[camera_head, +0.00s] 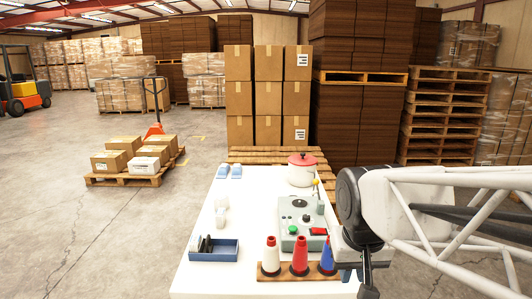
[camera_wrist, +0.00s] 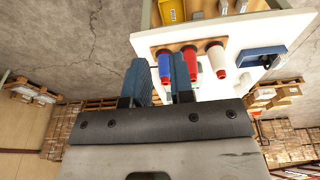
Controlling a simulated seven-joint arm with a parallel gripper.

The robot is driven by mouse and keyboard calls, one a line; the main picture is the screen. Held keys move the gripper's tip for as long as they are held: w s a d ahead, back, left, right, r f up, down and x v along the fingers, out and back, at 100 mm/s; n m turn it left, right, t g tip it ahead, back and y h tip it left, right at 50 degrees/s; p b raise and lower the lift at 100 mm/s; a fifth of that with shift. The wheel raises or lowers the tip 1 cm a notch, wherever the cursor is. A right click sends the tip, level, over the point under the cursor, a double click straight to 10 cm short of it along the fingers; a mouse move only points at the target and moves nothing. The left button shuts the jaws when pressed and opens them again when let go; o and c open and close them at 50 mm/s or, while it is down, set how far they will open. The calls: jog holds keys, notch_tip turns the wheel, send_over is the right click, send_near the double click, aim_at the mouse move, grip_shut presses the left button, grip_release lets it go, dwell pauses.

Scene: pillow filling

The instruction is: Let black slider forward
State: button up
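The grey-green control box (camera_head: 302,222) stands on the white table, with a black round dial, a green button (camera_head: 293,230), a red switch (camera_head: 318,231) and an upright lever with a yellow knob (camera_head: 316,183). I cannot make out a black slider for certain at this size. My gripper (camera_head: 366,280) hangs at the table's near right corner, right of the box and apart from it.
A wooden rack holds a white-and-red cone (camera_head: 271,256), a red cone (camera_head: 299,257) and a blue cone (camera_head: 327,258) in front of the box, close to my gripper. A blue tray (camera_head: 228,252) lies left. A red-lidded pot (camera_head: 301,172) stands behind.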

jog(key=s+d+f, duration=0.2)
jog(key=s, duration=0.5)
jog(key=shift+s+d+f, duration=0.2)
jog(key=shift+s+d, duration=0.05)
jog(key=shift+s, duration=0.1)
jog(key=shift+c, duration=0.3)
jog(key=shift+c, duration=1.1)
jog(key=shift+w+r, duration=0.1)
jog(key=shift+w, duration=0.05)
grip_shut()
jog(key=w+a+r+n, duration=0.25)
jog(key=w+a, duration=0.25)
jog(key=w, duration=0.4)
jog(key=w+a+r+n+g, duration=0.1)
jog(key=w+a+n, duration=0.4)
jog(key=w, duration=0.4)
jog(key=w+a+r+n, duration=0.2)
jog(key=w+a, duration=0.4)
jog(key=w, duration=0.3)
jog(key=w+a+f+n, duration=0.3)
jog(key=w+a, duration=0.2)
jog(key=a, duration=0.4)
jog(key=w+a+f+n+h, duration=0.1)
jog(key=w+a+f+n, duration=0.2)
jog(key=a, duration=0.7)
jog(key=w+a+f+n+g+h, duration=0.1)
jog(key=w+a+f+n, duration=0.2)
jog(key=w+a, duration=0.5)
jog(key=shift+a+f, duration=0.55)
jog(key=shift+a, duration=0.7)
